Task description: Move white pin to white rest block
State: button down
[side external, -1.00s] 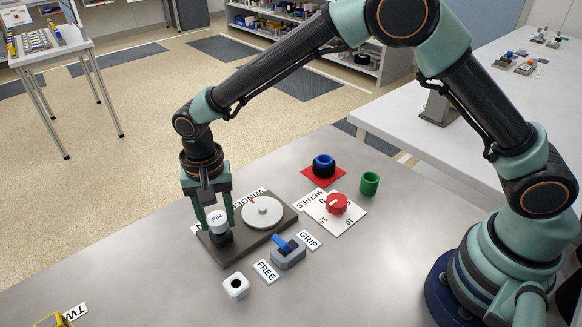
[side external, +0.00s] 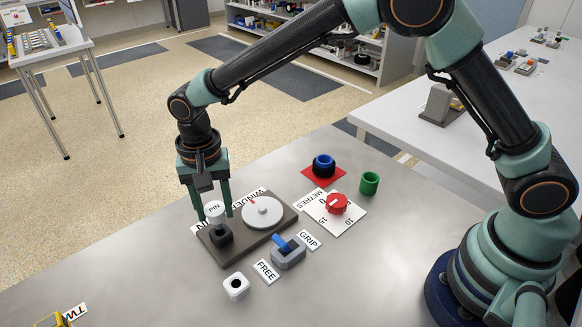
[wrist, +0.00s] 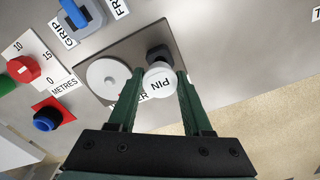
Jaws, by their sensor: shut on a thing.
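I cannot tell whether the stem's lower end is still inside the socket. The wrist view shows the pin's head (wrist: 159,81) between my green fingertips (wrist: 160,76). The white rest block (side external: 236,287), with a dark hole in its top, stands on the table in front of the plate.
The winder disc (side external: 262,212) sits on the plate (side external: 249,236) beside the socket. A grey block with a blue lever (side external: 287,252) stands near the GRIP and FREE labels. A red dial (side external: 337,204) and a green cylinder (side external: 369,184) are farther right.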

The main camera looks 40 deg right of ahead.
jog(key=shift+r, duration=0.45)
jog(key=s+a+r+n, duration=0.1)
jog(key=s+n, duration=0.2)
jog(key=s, duration=0.2)
jog(key=s+a+r+n, duration=0.2)
jog(key=s+n, duration=0.1)
jog(key=s, duration=0.2)
jog(key=shift+s+a+r, duration=0.15)
jog(key=shift+s+a, duration=0.1)
jog(key=shift+f, duration=2.95)
jog(key=shift+f, duration=1.6)
jog(key=shift+c, duration=1.2)
grip_release()
